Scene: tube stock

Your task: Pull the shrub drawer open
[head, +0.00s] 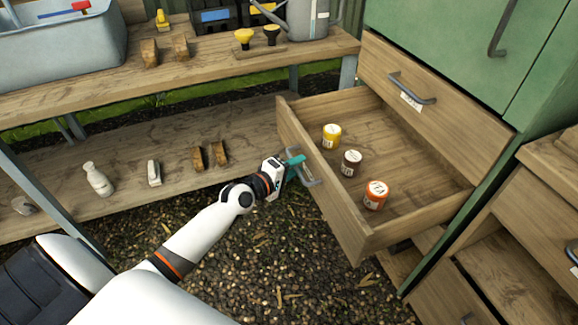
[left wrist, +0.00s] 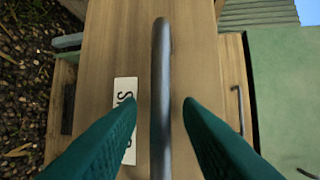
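The lower wooden drawer (head: 340,218) of the green cabinet stands pulled out, its inside visible. It has a grey bar handle (head: 309,182) on its front. My left gripper (head: 296,166) is at this handle. In the left wrist view the handle (left wrist: 161,120) runs upright between the two teal fingers of my left gripper (left wrist: 159,102), with gaps on both sides, so the gripper is open. A white label (left wrist: 125,92) beside the handle shows an "S"; the finger hides part of it. My right gripper is not in view.
A yellow jar (head: 331,136), a dark jar (head: 351,163) and an orange jar (head: 376,195) stand in the open drawer. A shut labelled drawer (head: 450,118) is above it. A wooden shelf bench (head: 110,155) stands at left. Another drawer unit (head: 535,215) is at right.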

